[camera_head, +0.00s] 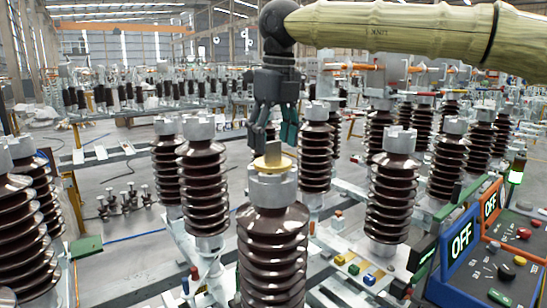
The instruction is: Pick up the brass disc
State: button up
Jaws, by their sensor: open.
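The brass disc (273,163) is a flat, gold-coloured round piece with a small upright tab on its top. It rests on the grey metal cap (273,187) of the brown ribbed insulator (273,245) in the front middle of the head view. My gripper (272,140) is dark grey and points down just above the disc. Its fingers are apart, with nothing seen held between them. The fingertips overlap the top of the disc in the picture, and I cannot tell whether they touch it.
Other brown ribbed insulators stand close by, one at left (203,185) and one at right (391,195). Bare floor (115,175) shows at left.

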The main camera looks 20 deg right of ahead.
jog(key=shift+w+f, duration=0.2)
jog(key=shift+f, duration=0.7)
jog(key=shift+s, duration=0.15)
grip_shut()
jog(key=shift+r, duration=0.15)
